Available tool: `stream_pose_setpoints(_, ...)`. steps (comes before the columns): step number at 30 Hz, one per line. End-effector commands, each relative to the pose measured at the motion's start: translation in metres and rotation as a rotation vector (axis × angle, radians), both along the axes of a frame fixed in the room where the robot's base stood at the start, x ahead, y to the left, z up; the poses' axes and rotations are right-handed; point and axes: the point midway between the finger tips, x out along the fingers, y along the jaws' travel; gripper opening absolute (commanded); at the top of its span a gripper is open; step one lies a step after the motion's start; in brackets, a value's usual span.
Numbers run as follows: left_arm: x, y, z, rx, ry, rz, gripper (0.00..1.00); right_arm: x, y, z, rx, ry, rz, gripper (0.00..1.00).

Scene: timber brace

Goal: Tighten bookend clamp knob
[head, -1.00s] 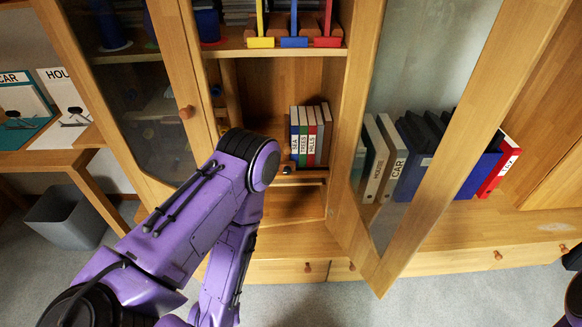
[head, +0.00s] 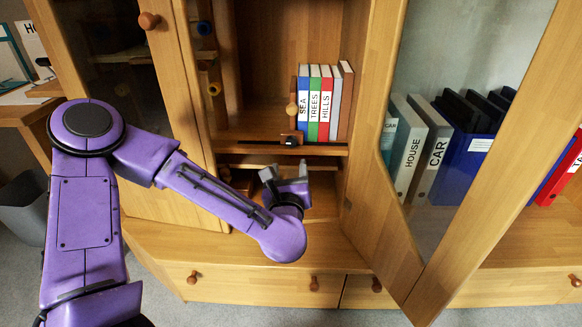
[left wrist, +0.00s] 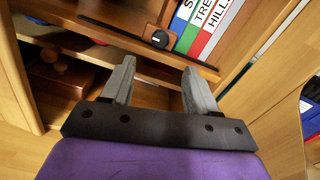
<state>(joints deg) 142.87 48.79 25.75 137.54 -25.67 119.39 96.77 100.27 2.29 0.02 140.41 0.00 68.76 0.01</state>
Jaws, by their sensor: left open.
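A small black clamp knob (head: 290,141) sits at the front edge of the shelf, at the foot of a wooden bookend (head: 292,109). The knob also shows in the left wrist view (left wrist: 160,40), just beyond the fingertips and between them. The bookend stands against the left end of a row of upright books (head: 323,103), labelled SEA, TREES and HILLS. My left gripper (head: 286,172) is open and empty, below and in front of the knob, apart from it. In the left wrist view its two grey fingers (left wrist: 159,68) point towards the shelf. My right gripper is not in view.
An open glass door (head: 428,200) stands right of the shelf, with binders (head: 411,152) behind its glass. The left door (head: 170,110) is close to my left arm. Drawers with wooden knobs (head: 314,284) lie below. Space before the shelf edge looks free.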

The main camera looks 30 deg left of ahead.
Motion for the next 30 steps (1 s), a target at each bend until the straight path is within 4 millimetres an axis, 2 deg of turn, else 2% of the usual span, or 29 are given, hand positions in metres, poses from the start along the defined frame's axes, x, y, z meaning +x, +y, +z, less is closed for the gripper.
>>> stream_pose_setpoints(9,0.056,0.035,0.0,0.001,0.002,0.003,0.59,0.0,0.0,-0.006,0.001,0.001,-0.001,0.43)
stream_pose_setpoints(13,0.074,0.047,0.0,0.004,0.004,0.001,0.59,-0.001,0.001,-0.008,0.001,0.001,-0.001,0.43)
stream_pose_setpoints(18,0.085,0.052,0.001,0.004,0.005,-0.002,0.59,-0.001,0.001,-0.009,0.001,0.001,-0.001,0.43)
stream_pose_setpoints(24,0.085,0.052,0.001,0.005,0.006,-0.003,0.59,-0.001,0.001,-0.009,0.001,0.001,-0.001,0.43)
stream_pose_setpoints(25,0.085,0.052,0.001,0.005,0.006,-0.003,0.56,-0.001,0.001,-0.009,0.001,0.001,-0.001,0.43)
stream_pose_setpoints(30,0.085,0.052,0.001,0.005,0.006,-0.003,0.03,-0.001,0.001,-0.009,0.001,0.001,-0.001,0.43)
